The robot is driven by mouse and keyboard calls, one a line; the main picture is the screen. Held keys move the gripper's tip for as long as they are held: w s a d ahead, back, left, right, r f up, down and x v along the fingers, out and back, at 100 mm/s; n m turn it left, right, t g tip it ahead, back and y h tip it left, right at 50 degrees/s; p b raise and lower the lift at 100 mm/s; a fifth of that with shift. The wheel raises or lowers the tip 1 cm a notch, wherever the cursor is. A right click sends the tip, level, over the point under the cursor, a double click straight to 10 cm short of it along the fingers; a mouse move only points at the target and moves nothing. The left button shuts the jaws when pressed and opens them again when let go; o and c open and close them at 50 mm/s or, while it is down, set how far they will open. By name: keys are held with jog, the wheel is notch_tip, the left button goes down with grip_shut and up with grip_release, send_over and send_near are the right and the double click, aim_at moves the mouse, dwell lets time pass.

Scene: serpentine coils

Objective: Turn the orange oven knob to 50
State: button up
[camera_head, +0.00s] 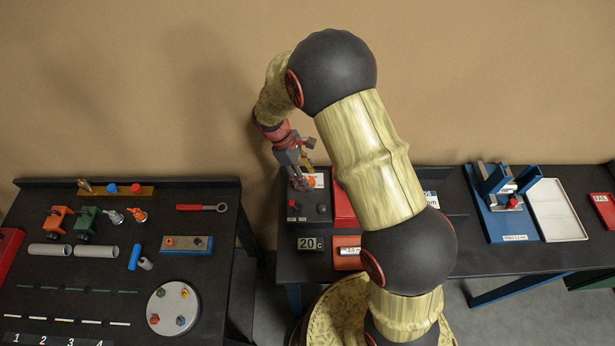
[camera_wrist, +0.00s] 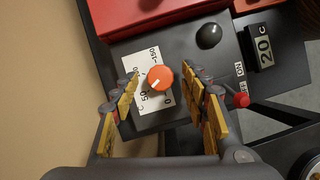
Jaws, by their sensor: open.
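The orange oven knob (camera_wrist: 160,78) is on a white dial label (camera_wrist: 146,58) with numbers including 0, 50 and 150. A short white mark on the knob points to the lower left in the wrist view, roughly toward the 50 side; its exact reading is hard to tell. My gripper (camera_wrist: 159,83) is open, with one yellow-padded finger on each side of the knob and visible gaps to both. In the head view my gripper (camera_head: 301,178) is over the back of the oven panel, and the knob (camera_head: 309,182) shows partly beside it. The display (camera_head: 311,243) reads 20 C.
A red box (camera_head: 342,208) stands beside the panel. The wall is close behind. A table with tools is at the left.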

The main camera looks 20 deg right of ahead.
jog(key=v, duration=1.1)
jog(key=shift+r, duration=0.2)
jog(key=s+d+r+m+t+y+b, duration=0.1)
jog(key=s+r+m+t+b, duration=0.1)
jog(key=s+b, duration=0.3)
jog(key=s+d+r+m+t+y+b, duration=0.1)
jog(key=s+m+t+b, duration=0.2)
jog(key=s, duration=0.8)
jog(key=s+d+r+m+t+y+b, duration=0.1)
jog(key=s+d+r+m+t+b, duration=0.1)
jog(key=s+m+b, duration=0.4)
jog(key=s+t+b, duration=0.1)
jog(key=s+b, duration=0.1)
jog(key=s, duration=0.1)
jog(key=shift+r+y, duration=0.3)
jog(key=shift+y, duration=0.1)
jog(key=shift+d, duration=0.1)
